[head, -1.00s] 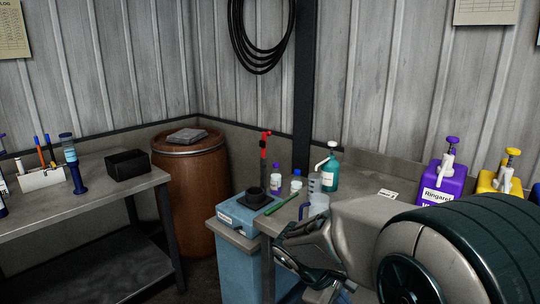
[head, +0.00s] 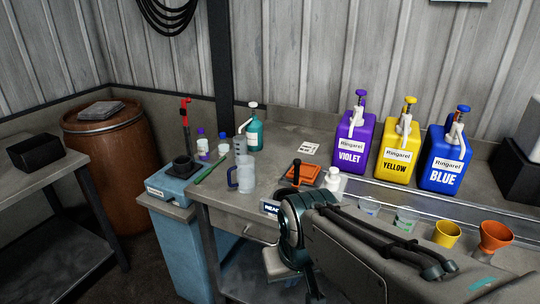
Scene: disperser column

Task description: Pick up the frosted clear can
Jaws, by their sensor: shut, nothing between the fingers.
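A frosted clear can (head: 242,173), a see-through jug shape with a handle on its left, stands upright near the front left edge of the workbench (head: 225,211). My arm reaches in from the lower right. My gripper (head: 276,262) is at the arm's far end, low in front of the bench, right of and below the can and apart from it. It is shut and empty; its fingertips are largely hidden by my arm.
Violet (head: 355,140), yellow (head: 398,149) and blue (head: 447,159) dispensers line the back. A teal pump bottle (head: 256,133) and a graduated cylinder (head: 240,148) stand behind the can. A green pen (head: 210,171) lies left. An orange tool (head: 300,174) lies right.

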